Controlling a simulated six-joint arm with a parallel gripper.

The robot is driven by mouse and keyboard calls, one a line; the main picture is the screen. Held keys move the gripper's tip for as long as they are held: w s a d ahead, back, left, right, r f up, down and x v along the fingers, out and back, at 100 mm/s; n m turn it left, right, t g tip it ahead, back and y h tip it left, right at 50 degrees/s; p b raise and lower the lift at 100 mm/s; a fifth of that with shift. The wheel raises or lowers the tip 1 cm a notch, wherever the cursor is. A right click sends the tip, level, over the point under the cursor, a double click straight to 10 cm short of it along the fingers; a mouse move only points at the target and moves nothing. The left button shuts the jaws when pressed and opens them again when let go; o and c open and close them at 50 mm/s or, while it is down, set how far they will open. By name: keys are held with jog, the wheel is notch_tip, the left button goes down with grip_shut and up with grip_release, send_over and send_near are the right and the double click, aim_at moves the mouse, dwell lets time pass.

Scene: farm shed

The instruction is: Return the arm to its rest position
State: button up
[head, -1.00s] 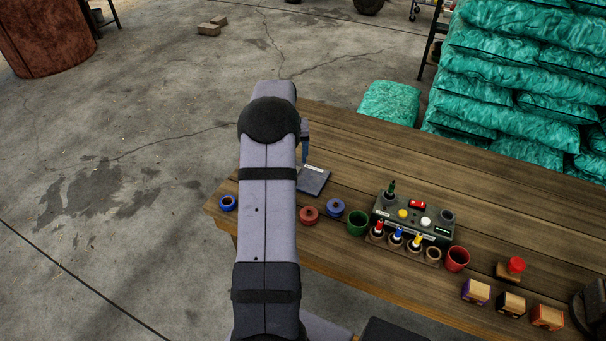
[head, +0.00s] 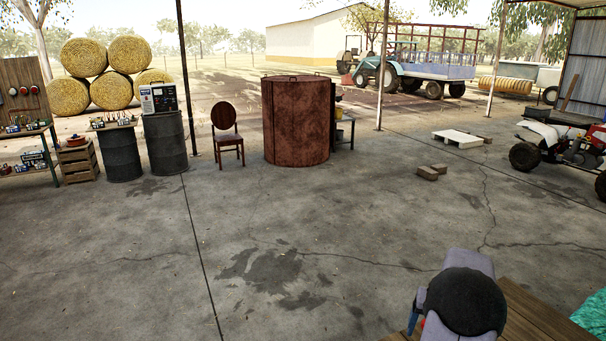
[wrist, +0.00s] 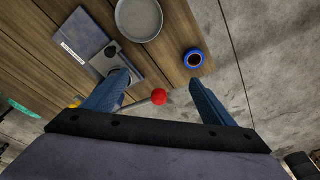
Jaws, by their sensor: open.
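My gripper (wrist: 158,84) shows in the wrist view with its two blue fingers spread apart. Nothing is gripped between them. A red ball (wrist: 159,96) on a thin grey rod shows in the gap between the fingers; I cannot tell how far below them it is. Under the gripper lies the end of the wooden table (wrist: 178,75). In the head view only part of my arm (head: 462,300) shows at the lower right, over the table corner (head: 530,315). The fingers are mostly hidden there.
In the wrist view a blue ring (wrist: 194,59) sits near the table edge. A grey round dish (wrist: 139,18) and a dark labelled plate (wrist: 82,35) lie beside it. In the head view the concrete floor (head: 200,260) is open; a rusty drum (head: 296,120) stands farther back.

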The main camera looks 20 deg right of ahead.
jog(key=w+a+n+y+b, duration=0.1)
jog(key=w+a+n, duration=0.1)
jog(key=a, duration=1)
jog(key=w+a+n, duration=0.1)
jog(key=a+n, duration=0.1)
jog(key=a, duration=1)
jog(key=s+a+f+n+g, duration=0.1)
jog(key=s+a+n, duration=0.1)
jog(key=s+a, duration=0.4)
jog(key=s+a+n+g+b, duration=0.1)
jog(key=s+a, duration=0.5)
jog(key=a, duration=0.6)
jog(key=shift+s+f+n, duration=0.2)
jog(key=shift+f+n, duration=0.2)
jog(key=shift+n, duration=0.3)
